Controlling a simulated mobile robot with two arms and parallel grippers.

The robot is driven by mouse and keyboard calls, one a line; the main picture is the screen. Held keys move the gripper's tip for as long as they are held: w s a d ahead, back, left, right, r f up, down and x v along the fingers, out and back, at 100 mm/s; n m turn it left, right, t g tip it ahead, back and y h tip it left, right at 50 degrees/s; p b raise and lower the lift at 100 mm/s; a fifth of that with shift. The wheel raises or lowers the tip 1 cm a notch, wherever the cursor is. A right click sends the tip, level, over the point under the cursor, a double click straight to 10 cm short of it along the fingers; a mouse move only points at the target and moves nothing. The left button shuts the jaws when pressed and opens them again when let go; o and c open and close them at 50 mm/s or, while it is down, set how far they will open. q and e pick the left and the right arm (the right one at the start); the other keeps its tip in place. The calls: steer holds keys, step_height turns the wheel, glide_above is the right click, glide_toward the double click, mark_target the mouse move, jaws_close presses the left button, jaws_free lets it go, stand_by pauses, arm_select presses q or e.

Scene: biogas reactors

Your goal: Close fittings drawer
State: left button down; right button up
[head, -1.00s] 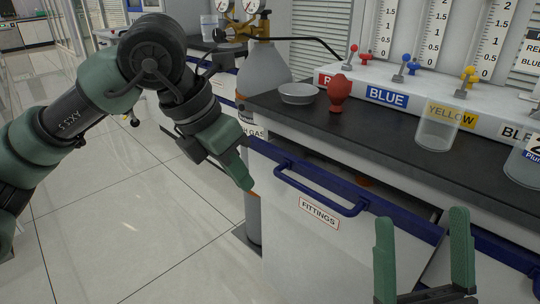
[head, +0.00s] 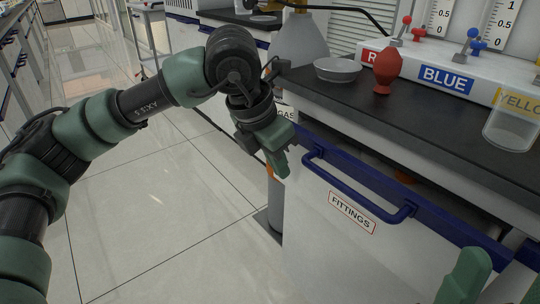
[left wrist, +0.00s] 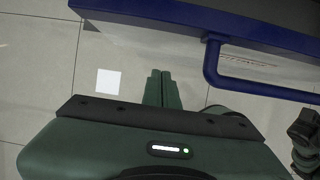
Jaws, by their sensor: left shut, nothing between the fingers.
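The fittings drawer (head: 318,232) has a white front, a blue top rim, a blue bar handle and a label reading FITTINGS. It stands partly open, with a dark gap behind its rim under the black counter. A small orange item (head: 403,178) shows in the gap. My left gripper (head: 281,163) is shut and empty, just left of the handle near the drawer's left corner. In the left wrist view its closed fingers (left wrist: 161,75) point toward the blue rim, left of the handle (left wrist: 258,87). My right gripper (head: 497,280) is at the lower right, partly cut off, fingers apart.
The black counter (head: 345,108) above the drawer carries a grey dish (head: 337,70), a red vessel (head: 382,70), a clear beaker (head: 512,125) and a labelled white rack. A gas cylinder (head: 299,40) stands left of the counter.

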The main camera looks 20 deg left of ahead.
mark_target(308, 148)
arm_select(q)
steer(key=shift+w+d+r, duration=0.1)
steer(key=shift+w+d, duration=0.45)
steer(key=shift+w, duration=0.2)
steer(key=shift+w+d+r, duration=0.1)
steer(key=shift+w+d, duration=0.4)
steer(key=shift+w, duration=0.2)
steer(key=w+d, duration=0.1)
steer(key=w+d+p, duration=0.1)
steer(key=w, duration=0.1)
steer(key=shift+d+r, duration=0.15)
steer(key=shift+r, duration=0.05)
steer(key=shift+w+d+p, duration=0.2)
steer(key=shift+w+p, duration=0.1)
steer(key=shift+w, duration=0.05)
steer(key=shift+a, duration=0.1)
